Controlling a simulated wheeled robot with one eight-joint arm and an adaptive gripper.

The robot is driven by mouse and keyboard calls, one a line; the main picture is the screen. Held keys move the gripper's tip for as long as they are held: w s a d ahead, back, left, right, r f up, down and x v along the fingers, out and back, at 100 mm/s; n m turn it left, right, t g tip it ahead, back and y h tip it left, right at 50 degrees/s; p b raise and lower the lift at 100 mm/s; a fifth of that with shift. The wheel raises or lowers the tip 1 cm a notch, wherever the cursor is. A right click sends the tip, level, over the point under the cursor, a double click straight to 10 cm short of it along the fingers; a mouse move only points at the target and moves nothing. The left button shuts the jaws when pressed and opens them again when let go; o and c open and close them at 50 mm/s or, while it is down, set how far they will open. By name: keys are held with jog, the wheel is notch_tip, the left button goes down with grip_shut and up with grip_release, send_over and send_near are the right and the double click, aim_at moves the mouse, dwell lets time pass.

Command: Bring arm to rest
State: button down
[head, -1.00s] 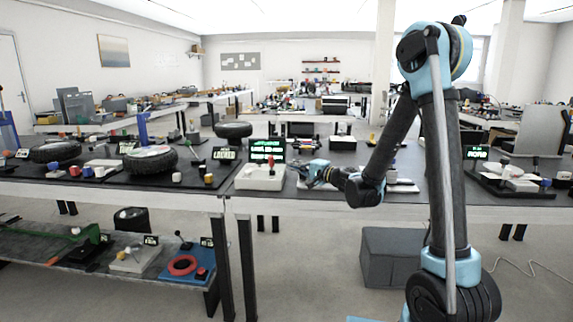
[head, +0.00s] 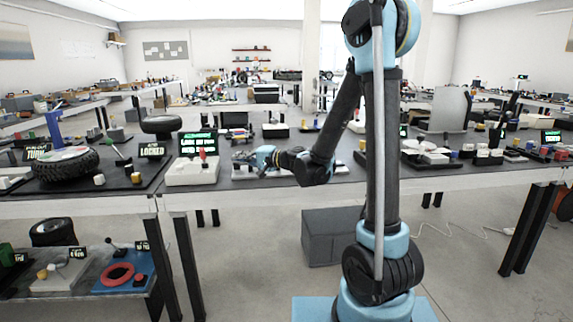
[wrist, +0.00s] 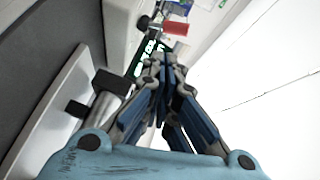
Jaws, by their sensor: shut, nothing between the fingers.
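My arm (head: 384,150) stands on the right of the head view, its upper link vertical and its forearm angled down to the left. My gripper (head: 240,157) points left over the workbench, just right of a white box with a red knob (head: 192,170). In the wrist view my gripper (wrist: 158,62) has its fingers drawn together at the tips with nothing between them. Part of the white box and its red knob (wrist: 176,28) shows beyond the fingertips. Whether the gripper touches anything cannot be told.
The dark-topped workbench (head: 240,183) runs across the view. A lit green sign (head: 198,145) stands behind the white box. A tyre (head: 62,165) lies at the left. A grey box (head: 333,237) stands on the floor under the bench. Floor to the right is mostly clear.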

jog(key=s+d+f+n+g+h, duration=0.1)
jog(key=s+d+f+h, duration=0.3)
jog(key=s+d, duration=0.6)
jog(key=s+d+f+n+g+h, duration=0.1)
jog(key=s+d+f+h, duration=0.4)
jog(key=d, duration=1.2)
jog(key=s+d+f+n+g+h, duration=0.1)
jog(key=s+d+f+h, duration=0.3)
jog(key=s+d, duration=0.9)
jog(key=shift+s+d+f+g+h, duration=0.2)
jog(key=shift+s+f+g+h, duration=0.15)
jog(key=shift+s+g+h, duration=0.65)
jog(key=shift+w+t, duration=0.2)
jog(key=shift+t, duration=0.1)
